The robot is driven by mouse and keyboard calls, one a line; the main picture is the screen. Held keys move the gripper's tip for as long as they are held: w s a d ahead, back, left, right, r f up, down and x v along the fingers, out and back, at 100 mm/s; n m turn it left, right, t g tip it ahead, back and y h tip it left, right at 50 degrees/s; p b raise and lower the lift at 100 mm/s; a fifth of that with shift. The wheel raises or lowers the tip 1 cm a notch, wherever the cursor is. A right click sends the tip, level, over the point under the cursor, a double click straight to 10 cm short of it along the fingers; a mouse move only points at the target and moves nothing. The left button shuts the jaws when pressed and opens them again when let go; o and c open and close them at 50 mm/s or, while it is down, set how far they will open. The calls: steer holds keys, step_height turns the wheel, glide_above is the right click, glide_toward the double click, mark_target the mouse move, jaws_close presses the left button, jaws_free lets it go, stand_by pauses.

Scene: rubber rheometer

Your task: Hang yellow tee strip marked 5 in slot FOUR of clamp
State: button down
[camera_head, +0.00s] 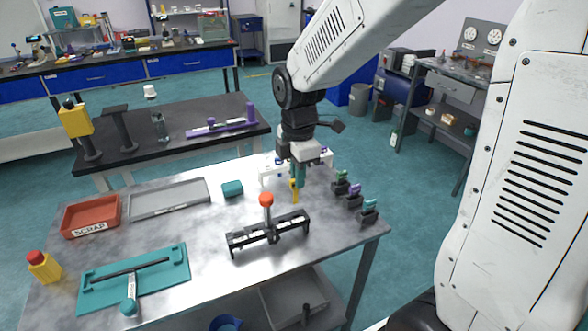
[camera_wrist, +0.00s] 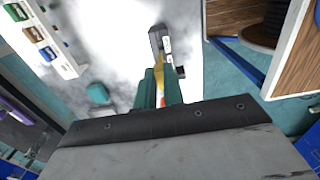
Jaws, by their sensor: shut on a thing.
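My gripper (camera_head: 297,180) is shut on a yellow strip (camera_head: 295,191), which hangs below the fingertips above the steel table. The strip also shows between the teal fingers in the wrist view (camera_wrist: 160,72); its marking cannot be read. The black clamp (camera_head: 268,237), a long bar with pale labels and a red ball lever (camera_head: 266,200), stands on the table in front of and left of the strip. The strip is apart from the clamp in the head view. Part of the clamp shows beyond the fingertips in the wrist view (camera_wrist: 156,38). Its slot labels are too small to read.
A white rack (camera_head: 270,171) stands behind my gripper, partly hidden. A teal block (camera_head: 232,188), grey tray (camera_head: 170,198), red scrap tray (camera_head: 92,216) and teal board (camera_head: 135,280) are to the left.

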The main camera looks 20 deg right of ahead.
steer(key=shift+d, duration=0.15)
steer(key=shift+f, duration=2)
steer(key=shift+f, duration=2.85)
